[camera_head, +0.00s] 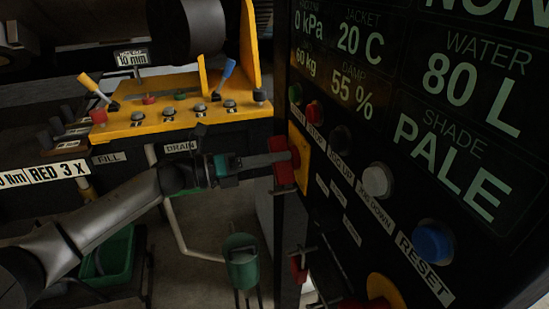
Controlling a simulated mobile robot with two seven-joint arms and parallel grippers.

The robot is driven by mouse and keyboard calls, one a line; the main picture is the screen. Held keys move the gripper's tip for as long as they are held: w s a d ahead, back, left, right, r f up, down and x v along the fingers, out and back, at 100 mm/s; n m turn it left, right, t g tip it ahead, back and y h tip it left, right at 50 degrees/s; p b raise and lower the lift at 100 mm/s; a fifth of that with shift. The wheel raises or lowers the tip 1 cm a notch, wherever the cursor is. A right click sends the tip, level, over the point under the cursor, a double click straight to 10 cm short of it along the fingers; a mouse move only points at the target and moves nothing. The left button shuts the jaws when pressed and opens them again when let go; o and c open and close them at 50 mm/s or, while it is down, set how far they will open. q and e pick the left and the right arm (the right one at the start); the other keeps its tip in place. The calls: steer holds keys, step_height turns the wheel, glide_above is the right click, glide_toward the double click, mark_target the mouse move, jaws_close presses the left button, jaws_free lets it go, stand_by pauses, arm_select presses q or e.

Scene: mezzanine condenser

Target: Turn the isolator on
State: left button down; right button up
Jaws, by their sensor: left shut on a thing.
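The isolator has a red handle (285,175) on a yellow plate (302,158), set on the left edge of the dark control panel. My left gripper (284,159) reaches in from the left and is shut on the red handle. The fingers hide part of the handle, and I cannot read any on or off mark beside it. My right gripper is not in view.
The panel carries a row of buttons, including a white one (377,181) and a blue reset button (432,243). A yellow lever console (150,122) stands behind at left. A green cup-like container (241,262) and a green crate (109,258) are below.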

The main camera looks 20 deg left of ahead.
arm_select(q)
steer(key=shift+n, duration=0.3)
steer(key=n+p, duration=0.2)
steer(key=n, duration=0.1)
steer(key=shift+n, duration=0.4)
steer(key=n+p, duration=0.2)
steer(key=n, duration=0.2)
steer(key=shift+w+f, duration=0.1)
steer(key=n+p, duration=0.3)
steer(key=n, duration=0.2)
steer(key=shift+f+n, duration=0.1)
steer(key=shift+n, duration=0.3)
steer(key=shift+f+n+p, duration=0.15)
steer(key=shift+n+p, duration=0.6)
steer(key=shift+n, duration=1.15)
steer(key=c, duration=0.6)
jaws_free()
steer(key=shift+c, duration=0.2)
